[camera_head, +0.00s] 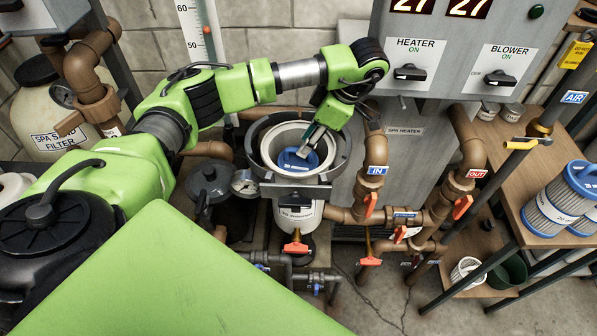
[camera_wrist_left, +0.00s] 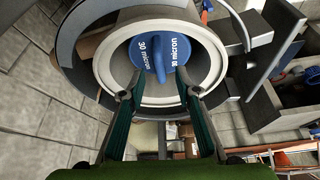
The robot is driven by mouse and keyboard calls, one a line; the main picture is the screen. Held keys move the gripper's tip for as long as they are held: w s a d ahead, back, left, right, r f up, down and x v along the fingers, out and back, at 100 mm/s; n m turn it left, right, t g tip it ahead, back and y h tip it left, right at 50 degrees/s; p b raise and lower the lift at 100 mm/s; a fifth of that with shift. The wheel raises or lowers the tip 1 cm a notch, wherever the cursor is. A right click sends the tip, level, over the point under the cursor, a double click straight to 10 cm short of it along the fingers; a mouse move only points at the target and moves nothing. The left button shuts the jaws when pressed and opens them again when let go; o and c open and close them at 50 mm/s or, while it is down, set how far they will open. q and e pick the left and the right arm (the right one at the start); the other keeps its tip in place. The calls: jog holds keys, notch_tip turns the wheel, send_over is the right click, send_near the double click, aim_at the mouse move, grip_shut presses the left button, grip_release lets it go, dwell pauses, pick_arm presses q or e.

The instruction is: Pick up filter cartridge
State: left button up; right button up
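The filter cartridge shows only as a blue end cap (camera_head: 291,163) with a raised bar handle, down inside the round white-rimmed filter housing (camera_head: 272,146). In the left wrist view the blue cap (camera_wrist_left: 146,52) reads "30 micron"; its body is hidden in the housing (camera_wrist_left: 105,66). My left gripper (camera_head: 305,146) reaches down from above into the housing mouth. In the left wrist view its two fingers (camera_wrist_left: 158,77) stand apart, one on each side of the handle's near end, with gaps visible. My right gripper is not in view.
Blue-capped pleated cartridges (camera_head: 553,212) stand on a wooden bench (camera_head: 508,178) at the right. Brown pipes with orange valves (camera_head: 463,206) run beside the housing. The heater control panel (camera_head: 452,58) rises behind.

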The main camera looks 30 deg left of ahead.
pick_arm(q)
jog(key=p+x, duration=0.2)
jog(key=x, duration=0.2)
jog(key=shift+s+a+f, duration=0.2)
jog(key=shift+a, duration=0.1)
jog(key=shift+a+f, duration=0.1)
jog(key=shift+f, duration=0.2)
grip_shut()
